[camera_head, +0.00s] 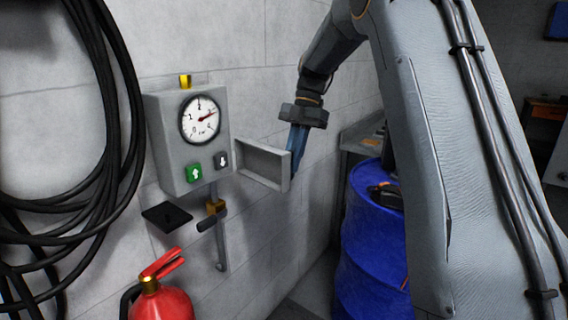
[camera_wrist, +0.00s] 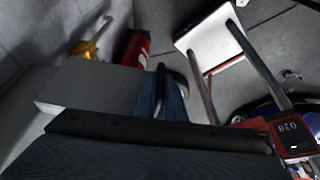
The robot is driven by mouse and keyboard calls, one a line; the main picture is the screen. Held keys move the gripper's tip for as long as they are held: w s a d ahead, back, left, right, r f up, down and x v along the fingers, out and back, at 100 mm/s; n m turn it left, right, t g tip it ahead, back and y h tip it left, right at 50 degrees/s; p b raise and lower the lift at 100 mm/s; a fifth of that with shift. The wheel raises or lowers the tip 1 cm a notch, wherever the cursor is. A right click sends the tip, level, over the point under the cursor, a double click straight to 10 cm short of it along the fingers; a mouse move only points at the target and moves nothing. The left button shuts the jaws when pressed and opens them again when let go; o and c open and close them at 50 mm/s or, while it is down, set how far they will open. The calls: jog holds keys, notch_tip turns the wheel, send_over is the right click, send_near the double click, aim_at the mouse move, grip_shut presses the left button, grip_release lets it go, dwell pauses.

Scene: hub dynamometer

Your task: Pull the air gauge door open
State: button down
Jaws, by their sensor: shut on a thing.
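The air gauge box (camera_head: 165,150) hangs on the wall in the head view, with a round white dial (camera_head: 200,119), a green up-arrow button and a dark down-arrow button. Its grey, shallow-rimmed door (camera_head: 262,164) stands swung out to the right of the box, so the dial and buttons are uncovered. My gripper (camera_head: 297,150) is at the door's outer right edge, with its blue fingers partly behind it. In the wrist view the door is the pale grey panel (camera_wrist: 95,90). My gripper (camera_wrist: 165,100) is shut on a dark handle there, mostly hidden by the fingers.
A black hose hangs on the left wall. A red fire extinguisher (camera_head: 163,298) stands below the box. A blue drum (camera_head: 372,240) stands right of the door, beside a grey cabinet. Wall and floor between door and drum look clear.

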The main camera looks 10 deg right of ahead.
jog(key=shift+w+d, duration=0.4)
jog(key=shift+w, duration=0.25)
jog(key=shift+w+d, duration=0.4)
jog(key=shift+w, duration=0.2)
jog(key=c, duration=1.8)
grip_release()
jog(key=shift+a, duration=0.1)
jog(key=shift+c, duration=0.2)
jog(key=b+v, duration=0.1)
jog(key=v, duration=0.7)
